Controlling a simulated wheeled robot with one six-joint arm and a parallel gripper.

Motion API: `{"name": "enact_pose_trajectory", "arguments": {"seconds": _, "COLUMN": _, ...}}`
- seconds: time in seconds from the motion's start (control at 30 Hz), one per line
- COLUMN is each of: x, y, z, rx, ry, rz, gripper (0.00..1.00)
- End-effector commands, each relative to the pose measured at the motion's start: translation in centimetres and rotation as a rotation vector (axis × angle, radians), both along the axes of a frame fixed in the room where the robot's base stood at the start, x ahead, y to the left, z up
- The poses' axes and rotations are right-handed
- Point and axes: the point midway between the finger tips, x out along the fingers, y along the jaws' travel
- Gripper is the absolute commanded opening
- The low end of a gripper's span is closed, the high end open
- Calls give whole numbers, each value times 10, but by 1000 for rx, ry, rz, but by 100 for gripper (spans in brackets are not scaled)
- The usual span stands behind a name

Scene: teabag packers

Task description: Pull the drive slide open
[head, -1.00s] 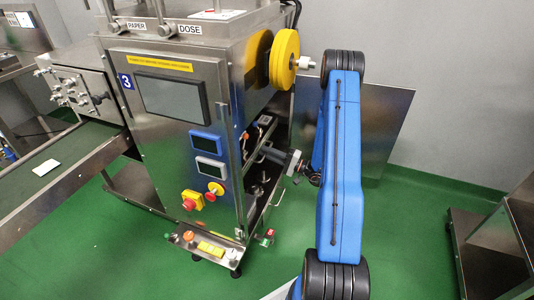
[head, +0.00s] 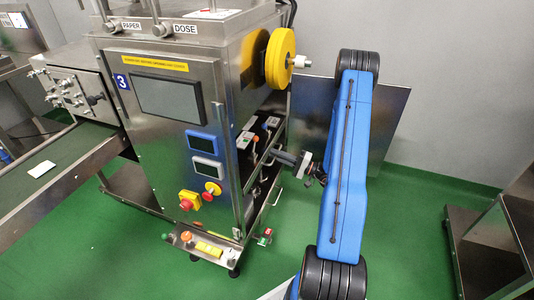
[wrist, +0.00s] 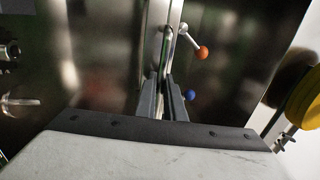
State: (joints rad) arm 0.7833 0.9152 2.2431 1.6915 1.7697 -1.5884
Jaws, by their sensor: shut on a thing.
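The drive slide (head: 262,150) shows in the open right side of the steel machine, with small parts and levers on it. It stands partly out of the side opening. My gripper (head: 279,156) is at its outer end, at the end of my blue arm. In the wrist view my gripper (wrist: 164,98) has its two dark fingers close together, shut around an upright metal handle (wrist: 167,45). The fingers hide part of the handle. A lever with an orange ball (wrist: 202,52) and a blue ball (wrist: 190,95) lie just right of the fingers.
Yellow discs (head: 281,57) stick out above the slide. A lower frame with a handle (head: 276,196) is below my gripper. A steel panel (head: 390,125) stands behind my arm. A steel table (head: 490,235) is at the right, with green floor between.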

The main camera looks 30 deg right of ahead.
Motion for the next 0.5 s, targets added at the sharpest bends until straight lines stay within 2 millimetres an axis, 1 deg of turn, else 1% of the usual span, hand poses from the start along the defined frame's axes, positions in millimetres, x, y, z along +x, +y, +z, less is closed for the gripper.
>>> {"name": "enact_pose_trajectory", "arguments": {"seconds": 0.03, "x": -12, "y": -11, "z": -1, "rx": 1, "ry": 2, "rz": -8, "gripper": 0}}
{"name": "enact_pose_trajectory", "arguments": {"seconds": 0.5, "x": -116, "y": -92, "z": -1, "rx": -1, "ry": 2, "rz": -7, "gripper": 0}}
